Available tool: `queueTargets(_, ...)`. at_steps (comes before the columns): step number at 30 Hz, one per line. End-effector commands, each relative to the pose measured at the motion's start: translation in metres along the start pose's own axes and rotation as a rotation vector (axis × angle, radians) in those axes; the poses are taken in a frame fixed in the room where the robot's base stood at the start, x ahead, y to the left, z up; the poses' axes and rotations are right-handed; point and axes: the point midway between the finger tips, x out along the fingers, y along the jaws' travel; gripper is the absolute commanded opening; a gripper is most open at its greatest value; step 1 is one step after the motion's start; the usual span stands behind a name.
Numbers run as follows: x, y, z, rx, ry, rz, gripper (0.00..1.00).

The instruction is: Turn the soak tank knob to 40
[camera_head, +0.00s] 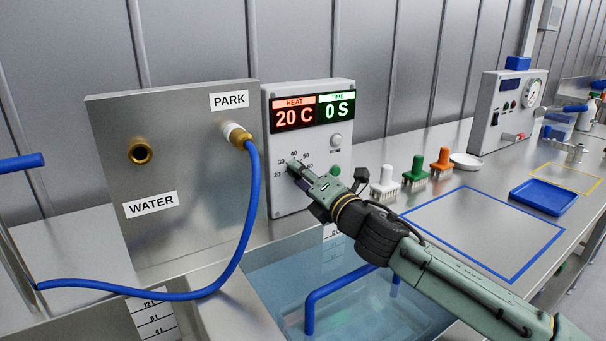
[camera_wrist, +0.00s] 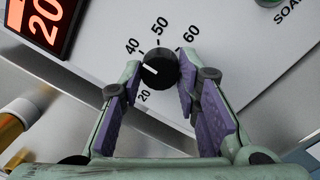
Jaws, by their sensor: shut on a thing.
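The soak tank knob (camera_wrist: 160,68) is a black round dial on a pale control box (camera_head: 302,100). In the wrist view its white pointer line points left, between the 20 and 40 marks; the 30 mark is hidden by a finger. My gripper (camera_wrist: 158,84) is shut on the knob, with a purple-padded finger on each side. In the head view my gripper (camera_head: 294,168) reaches the box's dial from the lower right and hides the knob. The heat display (camera_head: 293,115) reads 20 C in red, and the time display (camera_head: 336,110) reads 0 S in green.
A metal panel (camera_head: 190,225) with PARK and WATER labels and a blue hose (camera_head: 250,190) stands left of the box. The water tank (camera_head: 350,300) lies below my arm. White, green and orange brushes (camera_head: 414,170) stand to the right, near a blue tray (camera_head: 543,197).

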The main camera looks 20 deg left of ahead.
Motion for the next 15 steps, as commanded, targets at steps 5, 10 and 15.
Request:
queueTargets(5,-0.0001,-0.0002,0.0005,0.009,-0.002,-0.001,0.02)
queueTargets(10,-0.0001,-0.0003,0.0005,0.008,-0.001,-0.001,0.02)
queueTargets(15,-0.0001,-0.0003,0.0005,0.007,-0.002,-0.001,0.34)
